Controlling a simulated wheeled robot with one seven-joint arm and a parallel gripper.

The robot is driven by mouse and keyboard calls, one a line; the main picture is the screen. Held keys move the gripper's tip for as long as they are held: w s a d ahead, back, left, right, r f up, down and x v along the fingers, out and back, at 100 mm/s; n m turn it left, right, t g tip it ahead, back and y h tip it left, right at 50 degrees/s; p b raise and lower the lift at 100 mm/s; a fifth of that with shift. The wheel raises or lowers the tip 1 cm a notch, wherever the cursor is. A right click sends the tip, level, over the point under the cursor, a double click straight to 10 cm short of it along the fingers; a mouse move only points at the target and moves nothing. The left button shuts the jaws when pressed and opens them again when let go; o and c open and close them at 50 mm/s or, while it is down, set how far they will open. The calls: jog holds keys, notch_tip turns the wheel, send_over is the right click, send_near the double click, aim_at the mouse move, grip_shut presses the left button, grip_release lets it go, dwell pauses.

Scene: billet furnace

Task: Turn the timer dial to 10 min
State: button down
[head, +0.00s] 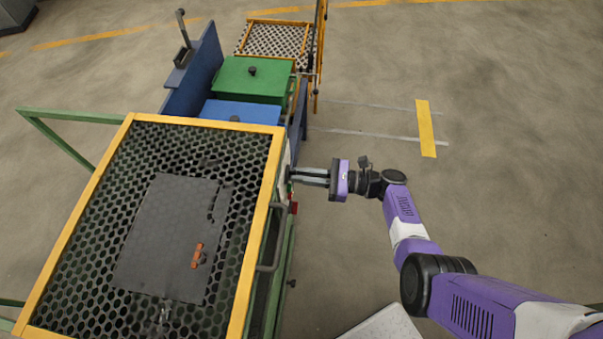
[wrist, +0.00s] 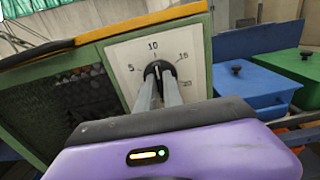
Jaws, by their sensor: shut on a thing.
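The timer dial (wrist: 154,67) is a dark round knob on a pale panel (wrist: 124,66). The numbers 5, 10, 15 and 20 are printed around it, with 10 at the top. A light mark on the knob points up, roughly toward 10; the fingers cover its lower part. My gripper (wrist: 160,82) is shut on the dial, one finger on each side. In the head view my gripper (head: 291,175) reaches left to the side of the yellow-framed mesh cage (head: 262,190); the dial itself cannot be made out there.
A blue box (head: 225,112) and a green box (head: 250,82) with dark knobs stand beyond the cage. A grey handle (head: 277,240) sticks out from the cage's right side, below my gripper in the picture. The floor to the right is open.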

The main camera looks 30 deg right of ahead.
jog(key=shift+f, duration=0.15)
jog(key=c, duration=1.5)
grip_release()
jog(key=shift+b+v, duration=0.7)
jog(key=shift+v, duration=3.25)
